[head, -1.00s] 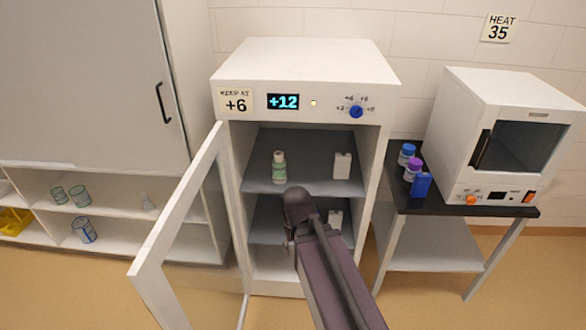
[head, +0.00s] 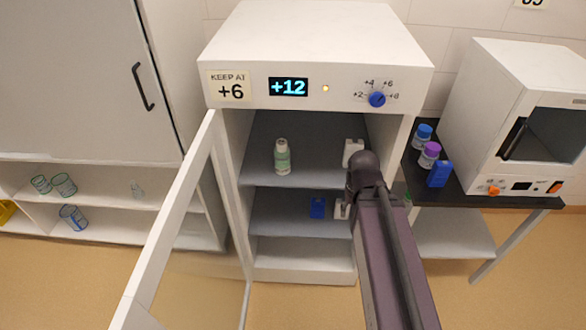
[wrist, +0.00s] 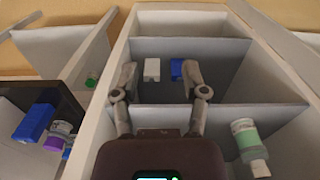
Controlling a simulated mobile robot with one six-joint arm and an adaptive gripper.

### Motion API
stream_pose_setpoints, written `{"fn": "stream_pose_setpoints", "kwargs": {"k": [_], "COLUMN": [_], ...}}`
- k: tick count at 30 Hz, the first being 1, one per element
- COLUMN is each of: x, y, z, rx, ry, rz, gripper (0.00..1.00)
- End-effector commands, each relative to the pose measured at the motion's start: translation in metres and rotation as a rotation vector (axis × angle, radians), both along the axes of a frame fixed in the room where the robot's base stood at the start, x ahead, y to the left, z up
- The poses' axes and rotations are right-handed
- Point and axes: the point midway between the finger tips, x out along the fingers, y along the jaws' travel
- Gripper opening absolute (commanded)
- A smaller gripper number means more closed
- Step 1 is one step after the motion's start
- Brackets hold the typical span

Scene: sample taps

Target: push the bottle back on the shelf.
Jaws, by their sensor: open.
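The bottle (head: 282,157), pale with a green label and light cap, stands upright on the upper shelf (head: 310,172) of the open cabinet, near the shelf's left side. It also shows at the lower right of the wrist view (wrist: 245,138), where the scene appears upside down. My gripper (wrist: 160,82) is open and empty, its two fingers spread and apart from the bottle.
A blue item (head: 318,207) and a white one (head: 341,210) are on the lower shelf. The cabinet door (head: 170,230) is swung open at left. A black-topped table (head: 466,190) with bottles stands at right.

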Motion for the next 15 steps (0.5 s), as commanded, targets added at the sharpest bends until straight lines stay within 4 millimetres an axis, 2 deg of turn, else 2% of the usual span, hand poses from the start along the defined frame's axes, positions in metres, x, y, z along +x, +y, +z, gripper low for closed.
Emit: {"fn": "stream_pose_setpoints", "kwargs": {"k": [9, 10, 14, 15], "x": [0.0, 0.0001, 0.0021, 0.0041], "y": [0.0, 0.0, 0.0016, 0.0032], "z": [0.0, 0.0, 0.0, -0.0001], "rx": [0.0, 0.0, 0.0, 0.0], "ry": [0.0, 0.0, -0.004, -0.008], "rz": [0.0, 0.0, 0.003, 0.005], "gripper": [0.57, 0.6, 0.99, 1.0]}}
